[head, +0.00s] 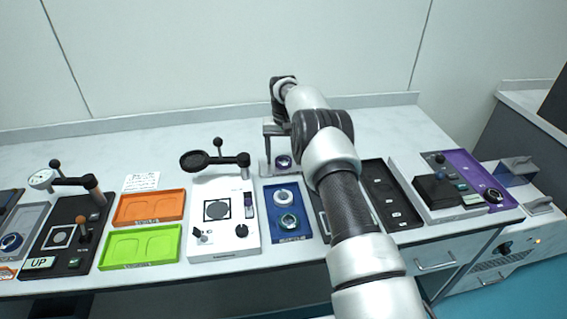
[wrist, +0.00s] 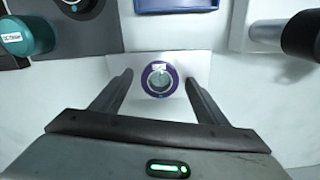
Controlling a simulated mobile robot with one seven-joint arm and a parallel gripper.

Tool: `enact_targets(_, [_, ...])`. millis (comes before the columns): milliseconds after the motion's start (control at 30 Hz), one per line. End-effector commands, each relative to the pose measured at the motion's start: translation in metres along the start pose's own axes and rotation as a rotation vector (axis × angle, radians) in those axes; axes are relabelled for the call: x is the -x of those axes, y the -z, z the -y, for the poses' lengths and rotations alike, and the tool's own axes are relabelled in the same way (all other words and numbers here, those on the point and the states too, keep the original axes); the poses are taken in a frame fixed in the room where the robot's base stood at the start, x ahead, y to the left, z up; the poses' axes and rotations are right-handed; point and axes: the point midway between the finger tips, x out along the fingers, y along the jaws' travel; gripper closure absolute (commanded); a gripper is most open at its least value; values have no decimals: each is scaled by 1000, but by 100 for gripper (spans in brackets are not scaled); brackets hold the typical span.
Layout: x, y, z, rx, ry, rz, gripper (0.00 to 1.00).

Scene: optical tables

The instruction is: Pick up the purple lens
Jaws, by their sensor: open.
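The purple lens (wrist: 160,78) is a purple ring around clear glass with a small white label. It lies on a pale square plate (wrist: 200,62) and shows between my fingertips in the wrist view. My gripper (wrist: 158,77) is open, with one dark finger on each side of the lens and a visible gap on both sides. I cannot tell how far the fingertips are above the plate. In the head view the lens (head: 283,161) shows small, just left of my arm, on a grey stand. My fingers are not clearly seen there.
A blue tray (head: 304,238) with two round pieces is in front of the lens. A white panel (head: 240,215) with a black arm stands left, near green (head: 122,257) and orange (head: 178,206) trays. A black tray (head: 406,220) is right of my arm. The bench behind is clear.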

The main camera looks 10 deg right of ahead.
Motion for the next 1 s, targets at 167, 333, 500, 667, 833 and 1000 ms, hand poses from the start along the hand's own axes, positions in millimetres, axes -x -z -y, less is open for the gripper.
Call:
enact_targets(167, [0,0,0,0,0,0,52])
enact_targets(333, [1,0,0,0,0,-1,78])
enact_targets(500, [1,0,0,0,0,-1,81])
enact_targets(667, [13,1,0,0,1,-4,81])
enact_targets(833, [47,2,0,0,2,-6,81])
enact_targets(1000, [79,1,0,1,1,-4,81])
